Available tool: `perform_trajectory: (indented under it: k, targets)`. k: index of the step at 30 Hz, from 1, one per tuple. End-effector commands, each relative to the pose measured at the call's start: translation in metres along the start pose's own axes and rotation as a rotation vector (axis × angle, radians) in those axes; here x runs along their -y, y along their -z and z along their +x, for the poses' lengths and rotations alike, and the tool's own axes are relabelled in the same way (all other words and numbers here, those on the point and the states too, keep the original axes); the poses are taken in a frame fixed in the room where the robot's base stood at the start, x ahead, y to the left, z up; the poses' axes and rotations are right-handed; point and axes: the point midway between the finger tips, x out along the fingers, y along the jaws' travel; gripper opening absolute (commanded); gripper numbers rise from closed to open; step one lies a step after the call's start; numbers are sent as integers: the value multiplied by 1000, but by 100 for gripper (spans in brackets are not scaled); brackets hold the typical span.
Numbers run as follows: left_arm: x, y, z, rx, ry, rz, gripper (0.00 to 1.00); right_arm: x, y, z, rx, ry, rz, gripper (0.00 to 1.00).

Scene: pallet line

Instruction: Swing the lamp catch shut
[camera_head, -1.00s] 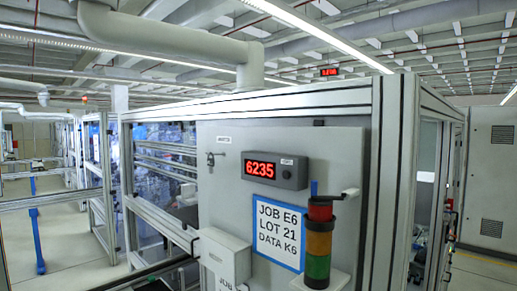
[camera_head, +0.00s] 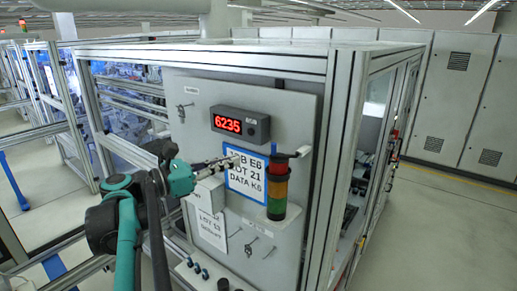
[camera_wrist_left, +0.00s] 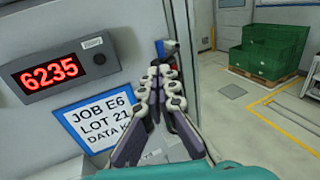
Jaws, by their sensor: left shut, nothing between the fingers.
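The lamp (camera_head: 277,185) is a red, amber and green stack on the cabinet's front panel, right of the job sign. A thin blue upright piece (camera_head: 274,148) stands at its top, with a pale-ended arm (camera_head: 301,152) beside it; I cannot tell which part is the catch. My left gripper (camera_head: 236,159) is shut and empty, its tips in front of the job sign, left of the lamp top. In the left wrist view the shut fingers (camera_wrist_left: 162,72) point at the panel's right edge and hide most of the lamp.
A red 6235 display (camera_head: 241,124) is above the job sign (camera_head: 240,180). A white box (camera_head: 208,195) and key switches (camera_head: 250,246) are lower on the panel.

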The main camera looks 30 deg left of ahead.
Motion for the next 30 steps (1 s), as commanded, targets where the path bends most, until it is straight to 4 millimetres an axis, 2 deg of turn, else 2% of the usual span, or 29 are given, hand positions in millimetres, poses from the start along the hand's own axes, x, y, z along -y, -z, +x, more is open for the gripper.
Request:
perform_trajectory:
  k: [1,6,12,18,30]
  targets:
    - [2,-2,13,0,7,0,0,0,3,-4,0,0,0,0]
    - [2,-2,49,-1,6,1,0,0,8,-11,0,0,0,0]
    - [1,-2,81,-1,4,1,0,0,13,-18,0,0,0,0]
    - [1,-1,95,-1,1,1,0,0,15,-21,0,0,0,0]
    - [-1,0,96,-1,6,1,0,0,14,-20,0,0,0,0]
